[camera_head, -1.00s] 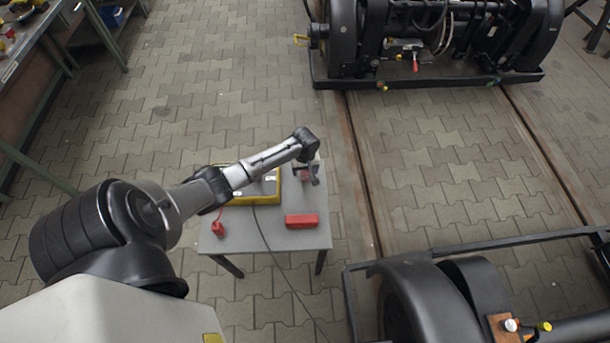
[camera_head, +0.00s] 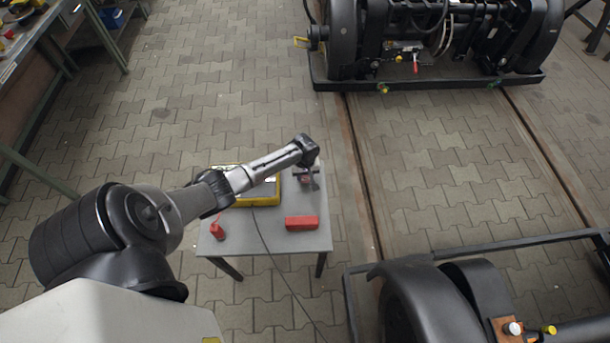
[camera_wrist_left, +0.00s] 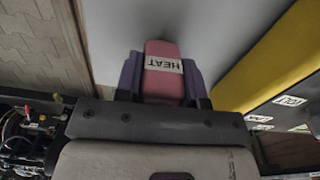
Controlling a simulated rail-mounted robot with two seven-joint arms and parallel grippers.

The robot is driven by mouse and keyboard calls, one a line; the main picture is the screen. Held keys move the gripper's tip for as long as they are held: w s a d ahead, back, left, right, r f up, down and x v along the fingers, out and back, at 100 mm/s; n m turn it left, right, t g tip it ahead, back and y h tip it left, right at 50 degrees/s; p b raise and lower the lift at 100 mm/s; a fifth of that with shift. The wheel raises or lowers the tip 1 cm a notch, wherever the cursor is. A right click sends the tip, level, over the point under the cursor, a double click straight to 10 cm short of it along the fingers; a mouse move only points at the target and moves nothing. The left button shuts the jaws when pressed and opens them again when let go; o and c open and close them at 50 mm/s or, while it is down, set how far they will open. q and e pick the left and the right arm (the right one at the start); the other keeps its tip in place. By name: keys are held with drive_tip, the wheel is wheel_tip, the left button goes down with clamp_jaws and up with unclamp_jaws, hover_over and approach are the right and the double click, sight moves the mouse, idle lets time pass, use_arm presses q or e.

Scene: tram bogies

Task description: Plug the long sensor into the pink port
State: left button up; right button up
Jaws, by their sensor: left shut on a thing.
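My left gripper (camera_head: 309,180) is over the far right part of a small grey table (camera_head: 265,242). In the left wrist view its purple-grey fingers (camera_wrist_left: 163,78) are shut on a pink-red block (camera_wrist_left: 161,53) with a white "HEAT" label. In the head view that block shows only as a small reddish patch between the fingers. Whether it touches the tabletop is unclear. A yellow box (camera_head: 262,201) stands on the table, partly hidden by my left arm. I cannot make out a pink port or identify the long sensor. My right gripper is not in view.
A red block (camera_head: 301,222) lies near the table's front right, and a small red item (camera_head: 217,231) stands at its left. A dark cable (camera_head: 275,258) runs off the front edge. A bogie (camera_head: 430,45) stands at the back and another (camera_head: 470,290) at front right.

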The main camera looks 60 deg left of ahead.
use_arm(q)
drive_tip(key=shift+c, duration=0.9)
drive_tip(key=shift+r, duration=0.1)
drive_tip(key=shift+r, duration=0.25)
drive_tip(key=r+p, duration=0.1)
drive_tip(key=r, duration=0.1)
drive_tip(key=r+p, duration=0.1)
drive_tip(key=r, duration=0.1)
drive_tip(key=shift+w+d+r+p, duration=0.1)
drive_tip(key=shift+w+d+p, duration=0.05)
drive_tip(key=shift+d+p, duration=0.15)
drive_tip(key=w+d+r+p, duration=0.2)
drive_tip(key=w+d+r, duration=0.3)
drive_tip(key=d, duration=0.4)
drive_tip(key=shift+w+d+r, duration=0.15)
drive_tip(key=shift+d+r, duration=0.2)
drive_tip(key=shift+r, duration=0.2)
